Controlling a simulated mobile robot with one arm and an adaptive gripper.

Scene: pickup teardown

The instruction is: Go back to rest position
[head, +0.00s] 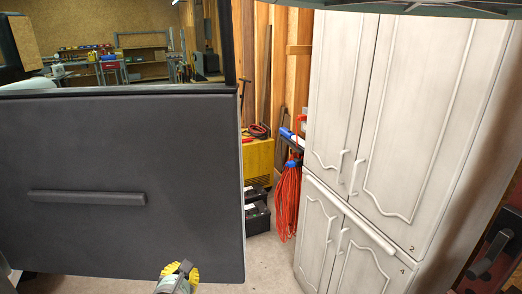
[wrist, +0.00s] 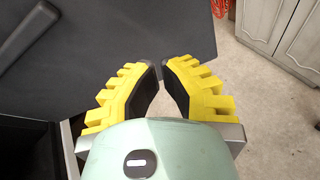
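My gripper (wrist: 161,66) shows in the wrist view with its two yellow fingers and dark inner pads. The fingertips are apart, with bare floor and a dark panel edge behind the gap, and nothing is between them. In the head view the gripper (head: 179,271) appears small at the bottom, in front of the lower edge of a dark grey door panel (head: 150,140). I cannot tell whether it touches the panel. The panel has a long bar handle (head: 87,198).
A whitish wooden cabinet (head: 345,110) with several doors stands at the right. An orange-red cable (head: 287,203) hangs beside it, near black cases (head: 257,215) and a yellow box (head: 258,160). Grey floor (head: 265,262) is clear between panel and cabinet. Workbenches stand far behind.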

